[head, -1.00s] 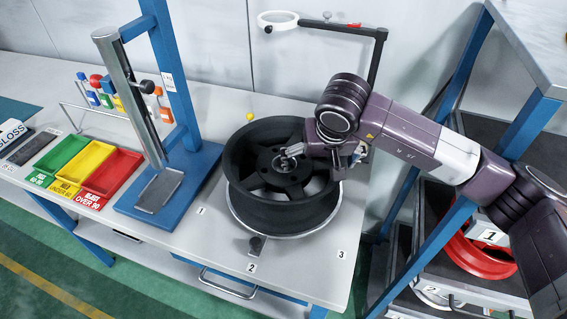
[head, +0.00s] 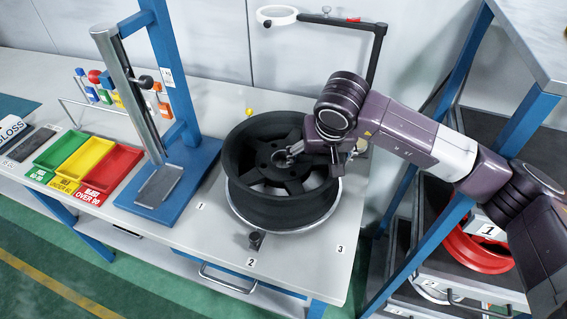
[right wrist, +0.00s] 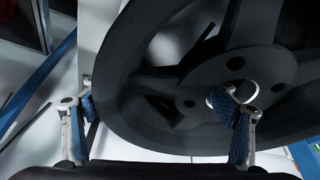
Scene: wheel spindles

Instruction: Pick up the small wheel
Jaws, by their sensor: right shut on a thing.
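A black spoked wheel (head: 255,205) lies nearly flat above a light round plate (head: 290,231) on the workbench. My right gripper (head: 312,157) reaches over it from the right and is shut on the wheel's right side. One finger is near the hub, the other toward the outer edge. The right wrist view shows the wheel (right wrist: 125,95) close up, with the two blue-padded fingers (right wrist: 153,98) on either side of its rim and spoke area. Exact contact points and any gap under the wheel are hard to tell. My left gripper is not in view.
A blue stand with a grey column (head: 128,95) is left of the wheel. Green, yellow and red trays (head: 112,172) lie farther left. A ring magnifier arm (head: 375,65) rises behind. A red wheel (head: 478,250) sits on the blue-framed rack at right.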

